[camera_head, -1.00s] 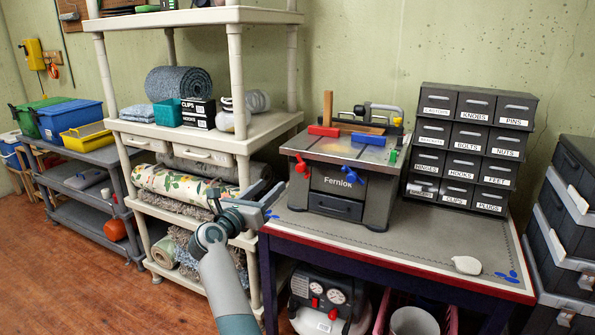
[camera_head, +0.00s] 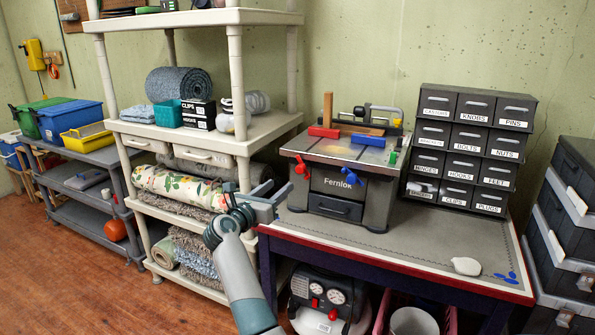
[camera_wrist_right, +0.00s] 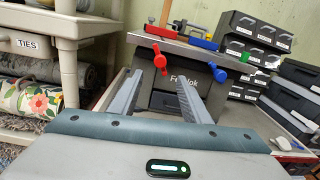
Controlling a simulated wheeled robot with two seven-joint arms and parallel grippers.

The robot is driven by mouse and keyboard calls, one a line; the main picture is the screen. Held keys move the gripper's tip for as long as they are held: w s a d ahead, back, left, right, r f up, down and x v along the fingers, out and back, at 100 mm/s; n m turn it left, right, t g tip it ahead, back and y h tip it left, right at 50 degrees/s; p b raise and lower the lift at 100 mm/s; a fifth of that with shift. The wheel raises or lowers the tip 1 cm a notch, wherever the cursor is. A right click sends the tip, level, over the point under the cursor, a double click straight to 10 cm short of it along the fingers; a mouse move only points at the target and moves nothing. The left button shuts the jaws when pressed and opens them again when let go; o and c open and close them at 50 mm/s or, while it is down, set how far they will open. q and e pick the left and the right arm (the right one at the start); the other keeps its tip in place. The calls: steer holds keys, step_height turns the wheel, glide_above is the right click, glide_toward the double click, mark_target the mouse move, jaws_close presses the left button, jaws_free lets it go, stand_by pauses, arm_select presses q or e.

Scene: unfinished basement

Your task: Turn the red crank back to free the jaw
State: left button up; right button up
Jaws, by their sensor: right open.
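The grey bench vise unit (camera_head: 337,182) labelled Fernlok stands on the workbench. The red crank (camera_head: 301,164) is on its front left and also shows in the right wrist view (camera_wrist_right: 160,59). A blue crank (camera_head: 349,178) is on its front right. On top are a red jaw bar (camera_head: 323,131) and a blue jaw bar (camera_head: 368,139), with a wooden strip (camera_head: 352,128) by them. My right gripper (camera_head: 279,205) is open and empty, below and left of the red crank, apart from it. In the wrist view the crank shows beyond and between the fingers (camera_wrist_right: 158,98). My left gripper is out of view.
The workbench (camera_head: 440,245) holds a drawer cabinet (camera_head: 472,150) at right and a pale lump (camera_head: 466,266) near the front. A cream shelf unit (camera_head: 232,60) stands close on the left of my gripper. A compressor (camera_head: 325,295) sits under the bench.

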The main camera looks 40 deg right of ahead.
mark_target(299, 170)
steer(key=p+x, duration=0.1)
steer(key=x, duration=1)
steer(key=shift+w+d, duration=0.1)
steer(key=shift+d, duration=0.15)
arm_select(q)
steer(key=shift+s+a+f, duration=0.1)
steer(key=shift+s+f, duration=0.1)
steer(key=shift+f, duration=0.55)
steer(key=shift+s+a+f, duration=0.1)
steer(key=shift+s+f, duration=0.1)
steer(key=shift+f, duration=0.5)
arm_select(e)
steer(key=shift+w+d, duration=0.25)
steer(key=shift+d, duration=0.45)
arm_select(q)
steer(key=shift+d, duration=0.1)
arm_select(e)
steer(key=c, duration=1)
